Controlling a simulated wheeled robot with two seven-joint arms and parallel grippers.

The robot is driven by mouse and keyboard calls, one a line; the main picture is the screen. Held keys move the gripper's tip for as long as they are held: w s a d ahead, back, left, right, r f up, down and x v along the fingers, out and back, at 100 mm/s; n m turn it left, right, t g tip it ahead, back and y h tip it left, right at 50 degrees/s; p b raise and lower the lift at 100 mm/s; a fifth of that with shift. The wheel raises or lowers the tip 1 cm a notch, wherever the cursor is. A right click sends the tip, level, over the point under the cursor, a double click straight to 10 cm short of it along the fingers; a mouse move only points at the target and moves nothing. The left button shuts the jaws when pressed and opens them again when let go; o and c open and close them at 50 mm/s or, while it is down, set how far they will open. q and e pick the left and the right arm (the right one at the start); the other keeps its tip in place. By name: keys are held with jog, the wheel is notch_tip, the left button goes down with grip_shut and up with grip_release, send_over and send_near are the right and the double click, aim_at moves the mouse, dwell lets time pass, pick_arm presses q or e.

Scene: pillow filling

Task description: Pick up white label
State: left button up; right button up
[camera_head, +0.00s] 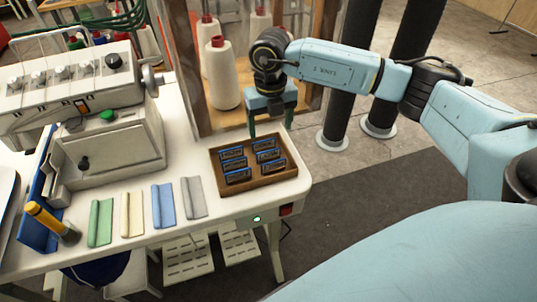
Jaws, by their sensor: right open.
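A brown tray (256,183) sits near the right end of the white table and holds several small dark labels with blue edges and pale markings (236,176). The print is too small to read, and I cannot single out a white label among them. Folded strips lie in a row left of the tray: green (100,222), cream-white (132,214), blue (164,205) and grey (194,197). My right gripper (272,128) points down above the tray's back edge, its fingers apart with nothing between them. My left gripper is not in view.
A sewing machine (108,145) stands on the table (225,221) at the left. A wooden-framed rack with white thread cones (221,75) stands behind the tray. Table space between strips and front edge is clear.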

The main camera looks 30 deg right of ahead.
aim_at(269, 153)
jog(key=f, duration=0.5)
jog(key=f+p, duration=0.1)
jog(key=f, duration=0.4)
jog(key=shift+w+a+f, duration=0.1)
jog(key=shift+a+f, duration=0.1)
jog(key=shift+f, duration=0.15)
jog(key=shift+c, duration=0.3)
jog(key=c, duration=0.7)
